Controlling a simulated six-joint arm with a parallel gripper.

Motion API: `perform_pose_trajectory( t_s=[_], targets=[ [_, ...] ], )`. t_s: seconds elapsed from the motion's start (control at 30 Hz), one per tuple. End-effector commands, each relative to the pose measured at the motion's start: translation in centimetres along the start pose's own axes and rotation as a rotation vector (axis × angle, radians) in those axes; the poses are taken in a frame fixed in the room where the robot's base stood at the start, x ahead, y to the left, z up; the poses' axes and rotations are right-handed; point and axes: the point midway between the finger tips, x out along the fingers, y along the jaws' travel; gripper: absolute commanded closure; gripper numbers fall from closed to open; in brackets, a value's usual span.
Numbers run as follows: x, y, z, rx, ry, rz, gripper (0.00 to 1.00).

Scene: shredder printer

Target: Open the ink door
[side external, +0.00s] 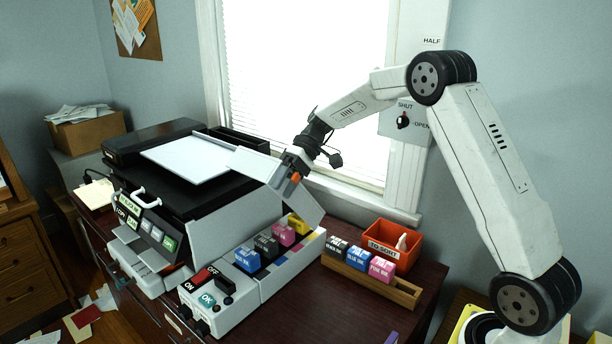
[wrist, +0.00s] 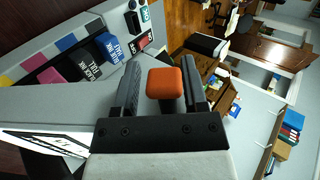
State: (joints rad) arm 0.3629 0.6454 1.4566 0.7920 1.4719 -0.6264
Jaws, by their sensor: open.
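The ink door (side external: 308,203) is a pale grey panel on the printer, raised and tilted over the ink bay, whose cartridges show uncovered. In the wrist view a grey panel, apparently the door (wrist: 60,108), lies left of the fingers. An orange knob (side external: 295,177) shows by the door; the wrist view shows this orange knob (wrist: 165,84) between my fingers. My gripper (side external: 291,174) is at the door's upper part. In the wrist view my gripper (wrist: 164,88) has its two dark fingers apart, with narrow gaps beside the knob. Where the knob joins the door is hidden.
The ink bay holds blue (side external: 248,259), black (side external: 266,245), magenta (side external: 284,233) and yellow (side external: 297,222) cartridges. The ON/OFF panel (side external: 211,285) is in front. A wooden rack (side external: 400,291) of cartridges and an orange bin (side external: 409,231) stand to the right. The desk's front right is mostly clear.

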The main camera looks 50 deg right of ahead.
Motion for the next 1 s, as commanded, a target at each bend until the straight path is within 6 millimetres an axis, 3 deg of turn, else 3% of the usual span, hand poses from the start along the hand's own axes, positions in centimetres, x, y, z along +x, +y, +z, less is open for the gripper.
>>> perform_pose_trajectory(
  t_s=[0.17, 0.6, 1.0],
  targets=[
    [2.6, 0.3, 0.1, 0.0, -0.004, 0.006, 0.45],
    [8.2, 2.0, 0.1, -0.001, -0.004, 0.222, 0.45],
    [10.3, 3.0, 0.0, 0.0, -0.001, 0.314, 0.45]
  ],
)
